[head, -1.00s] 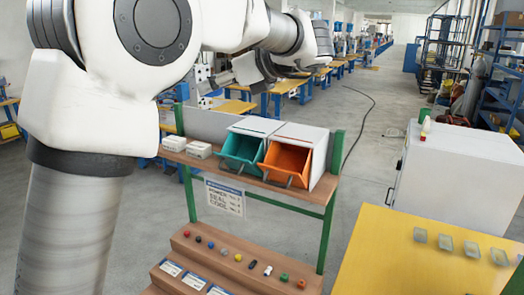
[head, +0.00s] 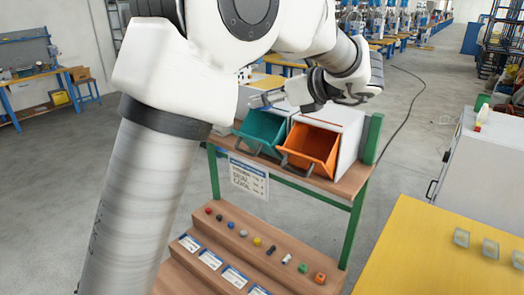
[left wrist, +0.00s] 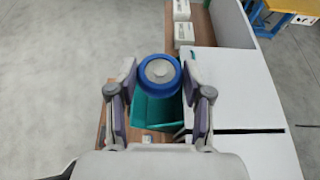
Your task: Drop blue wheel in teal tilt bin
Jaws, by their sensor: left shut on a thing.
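My left gripper (head: 264,99) is above the teal tilt bin (head: 262,130), which hangs tipped open on the upper shelf. In the left wrist view the gripper (left wrist: 159,84) is shut on the blue wheel (left wrist: 158,62), a blue ring with a pale grey hub. The wheel overlaps the teal bin (left wrist: 152,112) beneath it, apart from it as far as I can tell. I cannot make the wheel out clearly in the head view. My right gripper is not in view.
An orange tilt bin (head: 310,147) hangs right beside the teal one. Several small coloured parts lie on the lower wooden step (head: 240,250). White boxes (left wrist: 183,30) sit on the shelf. A yellow table (head: 425,245) stands at the front right.

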